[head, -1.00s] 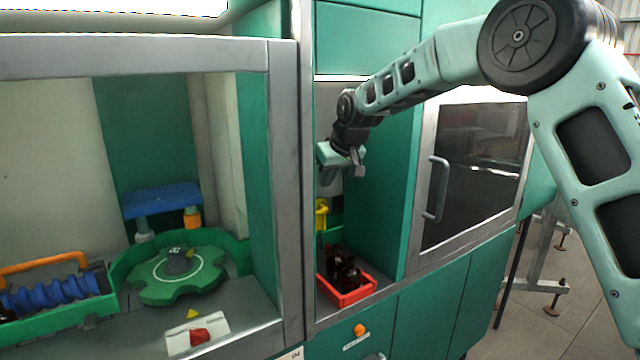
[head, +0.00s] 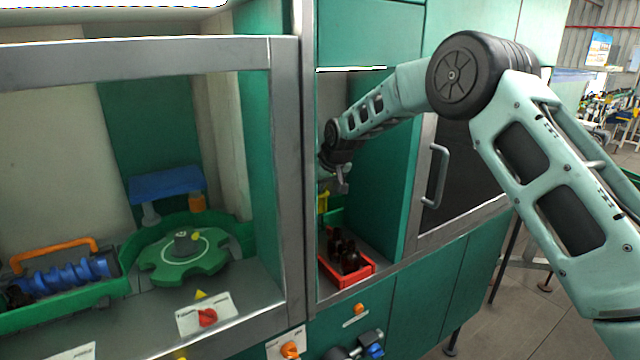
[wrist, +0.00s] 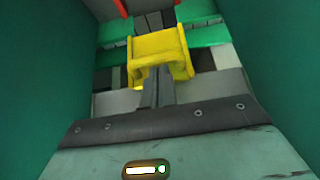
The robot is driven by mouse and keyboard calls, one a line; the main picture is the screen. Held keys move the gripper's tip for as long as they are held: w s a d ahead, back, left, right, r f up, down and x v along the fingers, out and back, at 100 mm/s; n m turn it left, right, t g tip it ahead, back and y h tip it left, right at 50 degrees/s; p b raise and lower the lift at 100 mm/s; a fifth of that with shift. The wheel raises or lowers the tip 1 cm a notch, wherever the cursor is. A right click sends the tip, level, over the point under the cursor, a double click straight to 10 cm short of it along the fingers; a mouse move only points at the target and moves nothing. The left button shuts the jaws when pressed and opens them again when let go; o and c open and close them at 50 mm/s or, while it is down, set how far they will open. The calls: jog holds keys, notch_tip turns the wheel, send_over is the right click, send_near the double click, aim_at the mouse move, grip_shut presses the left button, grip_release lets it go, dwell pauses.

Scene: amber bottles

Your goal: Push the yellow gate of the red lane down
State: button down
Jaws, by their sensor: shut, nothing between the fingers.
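The yellow gate (wrist: 160,52) shows large in the wrist view, just beyond my fingertips. In the head view a small part of the yellow gate (head: 322,203) shows below my gripper, behind the cabinet's front post. The red lane (head: 347,274) is a red-edged tray with dark bottles (head: 345,250) in it, in the narrow bay. My gripper (wrist: 158,80) is shut and empty, its fingers pointing at the gate's lower edge in the wrist view. I cannot tell whether they touch. In the head view my gripper (head: 342,186) is inside the bay, partly hidden.
Green walls close in on both sides of the bay. A grey post (head: 296,180) stands at its left. A green star wheel (head: 183,258) and a blue screw (head: 65,273) sit in the left bay. A door handle (head: 436,176) sticks out to the right.

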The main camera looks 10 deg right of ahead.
jog(key=shift+f, duration=0.1)
notch_tip(320, 180, down, 9)
jog(key=b, duration=0.6)
jog(key=shift+s, duration=0.15)
